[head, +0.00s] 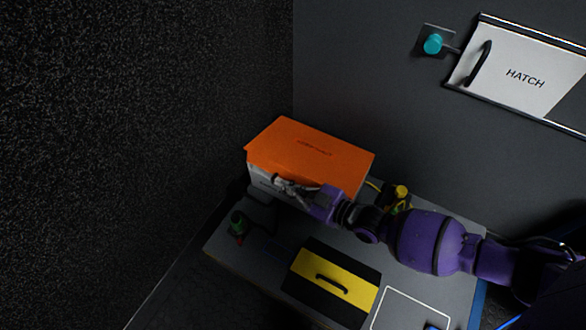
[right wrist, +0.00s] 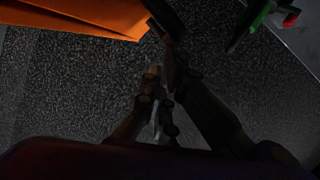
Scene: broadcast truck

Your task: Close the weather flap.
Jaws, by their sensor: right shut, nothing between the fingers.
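An orange panel with small dark lettering (head: 310,142), which I take to be the weather flap, lies over a pale box (head: 262,180) at the back of the bench. I cannot tell whether it sits fully down on the box. In the right wrist view the orange panel (right wrist: 85,14) fills the top left, with its edge close to my fingers. My right gripper (head: 280,182) is shut and empty, in front of the box's front face, just below the panel's front edge. I cannot tell whether it touches the panel or box. My left gripper is not in view.
The bench (head: 223,250) holds a green and red part (head: 238,223) at left, a yellow panel with a black handle (head: 335,276) in front, and a yellow and black item (head: 398,195) behind my arm. A white hatch (head: 520,80) and teal knob (head: 433,43) are on the wall.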

